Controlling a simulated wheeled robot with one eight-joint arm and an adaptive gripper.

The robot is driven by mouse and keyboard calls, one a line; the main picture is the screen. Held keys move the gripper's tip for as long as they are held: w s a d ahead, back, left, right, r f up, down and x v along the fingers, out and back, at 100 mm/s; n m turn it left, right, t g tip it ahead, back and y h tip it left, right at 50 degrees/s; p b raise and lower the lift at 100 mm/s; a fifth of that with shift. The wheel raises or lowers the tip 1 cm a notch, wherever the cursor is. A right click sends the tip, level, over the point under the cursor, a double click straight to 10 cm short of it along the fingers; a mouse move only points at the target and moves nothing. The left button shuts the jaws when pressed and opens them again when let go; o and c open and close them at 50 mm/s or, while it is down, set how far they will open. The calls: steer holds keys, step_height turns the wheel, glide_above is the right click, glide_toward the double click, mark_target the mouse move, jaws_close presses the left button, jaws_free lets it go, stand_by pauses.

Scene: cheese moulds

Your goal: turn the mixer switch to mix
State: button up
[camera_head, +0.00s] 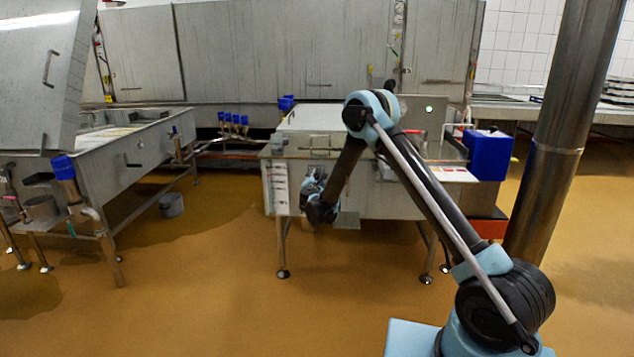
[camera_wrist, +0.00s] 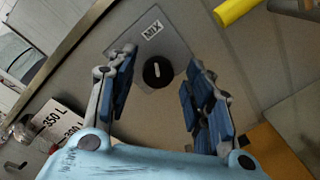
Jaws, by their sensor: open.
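The mixer switch (camera_wrist: 158,72) is a round black knob with a pale bar mark, on a grey plate (camera_wrist: 172,50). A white label reading MIX (camera_wrist: 152,31) is on the plate, above the knob in the wrist view. My gripper (camera_wrist: 160,80) is open, with blue-padded fingers on either side of the knob in the picture. I cannot tell how far the fingertips are from the knob. In the head view my gripper (camera_head: 318,200) is in front of the steel vat (camera_head: 375,200), and the switch is not discernible there.
A yellow bar (camera_wrist: 236,10) is at the wrist view's upper right. A white 350 L scale label (camera_wrist: 60,120) is at the lower left. In the head view a blue crate (camera_head: 488,154) is at the vat's right, a steel column (camera_head: 555,140) is farther right, and open floor lies in front.

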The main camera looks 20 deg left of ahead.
steer(key=v, duration=1)
steer(key=shift+s+d, duration=0.15)
steer(key=shift+s, duration=0.1)
steer(key=shift+s+f, duration=0.1)
